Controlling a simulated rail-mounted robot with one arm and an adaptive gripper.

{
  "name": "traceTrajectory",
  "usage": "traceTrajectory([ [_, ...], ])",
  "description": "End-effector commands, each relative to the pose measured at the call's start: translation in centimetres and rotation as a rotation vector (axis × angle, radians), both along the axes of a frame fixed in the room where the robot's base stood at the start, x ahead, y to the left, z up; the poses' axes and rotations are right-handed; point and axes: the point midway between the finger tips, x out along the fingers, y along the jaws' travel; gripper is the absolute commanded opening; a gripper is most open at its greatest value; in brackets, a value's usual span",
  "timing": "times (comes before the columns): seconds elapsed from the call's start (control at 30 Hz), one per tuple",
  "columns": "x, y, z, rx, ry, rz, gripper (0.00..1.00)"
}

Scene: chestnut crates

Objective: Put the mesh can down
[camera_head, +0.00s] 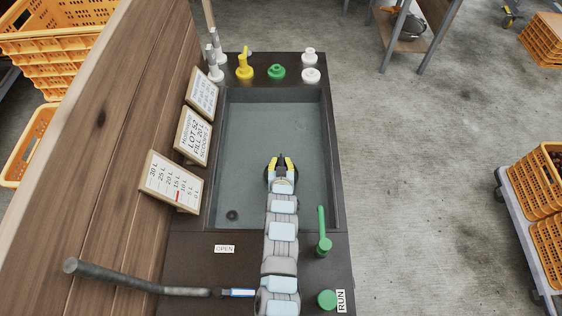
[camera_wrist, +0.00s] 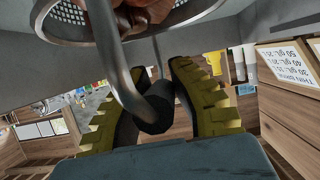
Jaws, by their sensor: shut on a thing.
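The mesh can (camera_wrist: 68,12) fills the top of the wrist view, with perforated metal, a thick rim and brown chestnuts (camera_wrist: 145,14) in it. Its bent metal handle runs down to a dark grip (camera_wrist: 155,108). My gripper (camera_wrist: 155,92) is shut on that handle between its yellow pads. In the head view my gripper (camera_head: 281,162) is over the grey basin (camera_head: 334,150), right of its middle. The can is mostly hidden or too small to make out there. I cannot tell how high it is above the basin floor.
Signs (camera_head: 172,182) stand along the basin's left side. Yellow (camera_head: 244,67), green (camera_head: 277,71) and white (camera_head: 310,75) fittings stand on the far rim. A green lever (camera_head: 323,232) stands at the right edge, a green button (camera_head: 327,299) nearer. The basin's far part is clear.

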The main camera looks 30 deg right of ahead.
Motion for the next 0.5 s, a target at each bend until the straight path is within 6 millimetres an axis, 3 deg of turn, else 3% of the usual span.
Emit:
traceTrajectory([
  [0.23, 0.09, -0.06, 0.06, -0.002, -0.004, 0.000, 0.00],
  [0.27, 0.07, -0.05, -0.01, -0.002, -0.004, 0.000, 0.23],
  [0.33, 0.06, -0.05, 0.05, -0.002, -0.004, 0.000, 0.41],
  [0.5, 0.05, -0.03, 0.01, -0.001, -0.003, 0.000, 0.41],
])
